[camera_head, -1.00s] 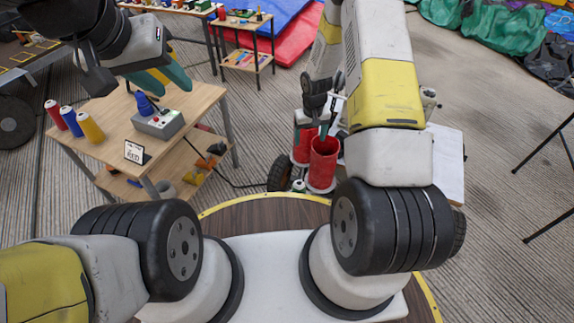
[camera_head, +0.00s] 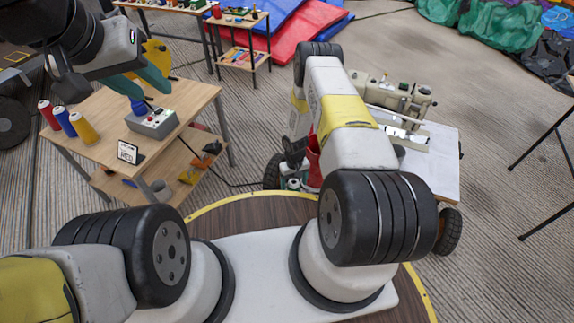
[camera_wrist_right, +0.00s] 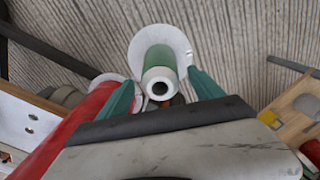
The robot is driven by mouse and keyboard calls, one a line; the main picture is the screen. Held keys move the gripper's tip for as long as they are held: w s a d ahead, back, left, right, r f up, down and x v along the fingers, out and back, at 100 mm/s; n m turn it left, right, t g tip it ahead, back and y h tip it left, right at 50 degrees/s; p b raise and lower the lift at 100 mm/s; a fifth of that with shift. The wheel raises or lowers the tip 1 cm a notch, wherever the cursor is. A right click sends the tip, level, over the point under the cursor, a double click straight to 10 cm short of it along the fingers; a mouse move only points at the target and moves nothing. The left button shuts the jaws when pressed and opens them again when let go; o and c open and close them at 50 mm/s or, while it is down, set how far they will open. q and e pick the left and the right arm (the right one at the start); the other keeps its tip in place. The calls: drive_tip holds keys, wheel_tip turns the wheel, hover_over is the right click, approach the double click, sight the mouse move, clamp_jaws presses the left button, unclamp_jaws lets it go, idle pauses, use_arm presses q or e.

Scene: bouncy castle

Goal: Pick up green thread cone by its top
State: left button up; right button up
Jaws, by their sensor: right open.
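The green thread cone (camera_wrist_right: 160,58) stands in the right wrist view, its white top with a dark hole facing the camera and a white disc (camera_wrist_right: 183,42) beneath it. My right gripper (camera_wrist_right: 161,80) is open, with one teal finger on each side of the cone's top. I cannot tell whether either finger touches it. In the head view, the cone is hidden behind my right arm. My left gripper (camera_head: 154,93) is open above the wooden table, its fingers near a blue-topped part of a grey control box (camera_head: 154,123).
A red cylinder (camera_wrist_right: 72,128) stands close left of the cone; it partly shows in the head view (camera_head: 313,160). A sewing machine (camera_head: 400,100) sits on a white-topped cart (camera_head: 440,165) at right. Red, blue and yellow spools (camera_head: 66,120) stand on the wooden table (camera_head: 105,105).

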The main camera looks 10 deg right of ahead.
drive_tip(key=shift+f, duration=0.55)
clamp_jaws()
drive_tip(key=shift+r, duration=0.15)
